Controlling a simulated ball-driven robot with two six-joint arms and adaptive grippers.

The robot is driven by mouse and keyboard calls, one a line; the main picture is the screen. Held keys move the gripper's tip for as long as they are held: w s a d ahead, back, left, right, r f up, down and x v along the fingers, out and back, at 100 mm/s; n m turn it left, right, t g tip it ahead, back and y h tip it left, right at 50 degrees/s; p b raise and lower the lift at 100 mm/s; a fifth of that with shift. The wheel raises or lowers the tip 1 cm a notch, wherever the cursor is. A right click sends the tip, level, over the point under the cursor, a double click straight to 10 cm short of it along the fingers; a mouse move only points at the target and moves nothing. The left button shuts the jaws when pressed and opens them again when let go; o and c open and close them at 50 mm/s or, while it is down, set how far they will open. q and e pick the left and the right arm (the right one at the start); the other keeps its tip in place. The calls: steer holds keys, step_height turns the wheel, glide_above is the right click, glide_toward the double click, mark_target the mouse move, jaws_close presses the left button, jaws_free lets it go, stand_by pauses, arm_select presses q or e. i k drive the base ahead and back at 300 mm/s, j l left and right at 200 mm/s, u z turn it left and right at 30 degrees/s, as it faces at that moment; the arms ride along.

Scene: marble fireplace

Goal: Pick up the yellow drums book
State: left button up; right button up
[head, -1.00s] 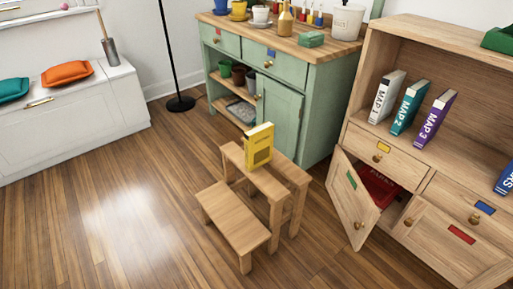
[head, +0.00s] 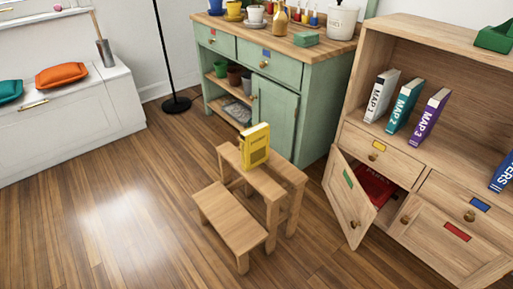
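A yellow book (head: 255,146) stands upright on the upper step of a small wooden step stool (head: 233,215) in the middle of the head view. Its cover print is too small to read. Nothing touches the book except the step under it. Neither of my grippers shows in the head view.
A green cabinet (head: 313,108) with pots and bottles stands behind the stool. At right, a wooden bookcase (head: 420,165) holds several books, and its lower left door (head: 349,200) hangs open towards the stool. A white bench (head: 70,118) is at left. Wooden floor (head: 120,220) is clear left of the stool.

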mark_target(254, 140)
steer(key=i+j+z, duration=0.1)
steer(key=z, duration=0.35)
steer(key=j+z, duration=0.25)
steer(key=z, duration=0.25)
steer(key=j+z, duration=0.4)
steer(key=j, duration=0.65)
steer(key=j+z, duration=0.35)
steer(key=j, duration=0.7)
